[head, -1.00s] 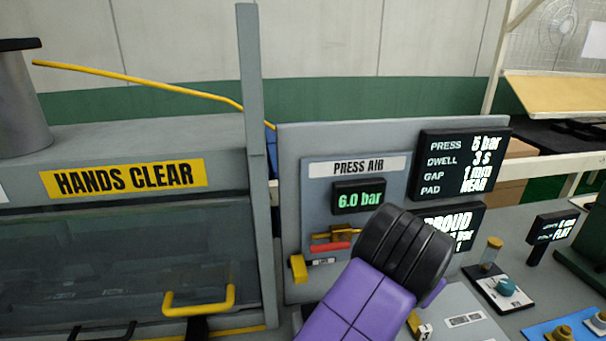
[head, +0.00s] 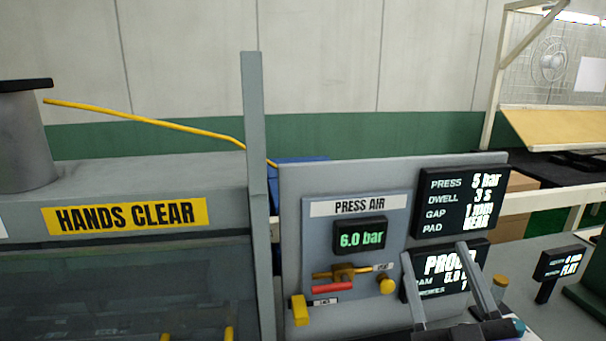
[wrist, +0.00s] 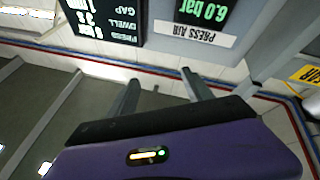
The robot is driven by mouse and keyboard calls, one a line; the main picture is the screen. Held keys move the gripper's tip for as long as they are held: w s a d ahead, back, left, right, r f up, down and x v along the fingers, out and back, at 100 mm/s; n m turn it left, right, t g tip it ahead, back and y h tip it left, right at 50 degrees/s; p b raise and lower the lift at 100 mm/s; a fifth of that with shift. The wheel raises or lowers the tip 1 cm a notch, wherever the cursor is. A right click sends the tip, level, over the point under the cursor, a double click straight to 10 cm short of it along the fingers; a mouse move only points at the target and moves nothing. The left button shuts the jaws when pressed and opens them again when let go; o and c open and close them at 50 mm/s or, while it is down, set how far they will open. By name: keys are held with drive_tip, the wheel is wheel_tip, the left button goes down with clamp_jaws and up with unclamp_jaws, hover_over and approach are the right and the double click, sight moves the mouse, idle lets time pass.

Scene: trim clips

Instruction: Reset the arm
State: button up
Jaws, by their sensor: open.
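My gripper (head: 442,289) is at the lower right of the head view, in front of the lower readout screen (head: 440,270). Its two grey fingers point up, apart, with nothing between them. In the wrist view my gripper (wrist: 160,95) is also open and empty, and the scene there is upside down. The rest of my arm is mostly below the head view's edge.
The press air panel (head: 325,235) reads 6.0 bar and carries a red-handled valve (head: 332,287) and yellow knobs. An upper settings screen (head: 462,200) is beside it. The press cabinet (head: 130,270), marked HANDS CLEAR, and a grey post (head: 257,190) stand left.

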drive_tip(key=s+f+m+g, duration=0.1)
drive_tip(key=s+f+g, duration=0.1)
drive_tip(key=s+f, duration=0.6)
drive_tip(key=s+d+f+m+g, duration=0.1)
drive_tip(key=s+f+g, duration=0.2)
drive_tip(key=s+f, duration=0.6)
drive_tip(key=s+d+f+m+g, duration=0.1)
drive_tip(key=s+f, duration=0.7)
drive_tip(key=s, duration=0.9)
drive_tip(key=shift+s+f+m+g, duration=0.25)
drive_tip(key=shift+m+g, duration=0.25)
drive_tip(key=shift+g, duration=0.7)
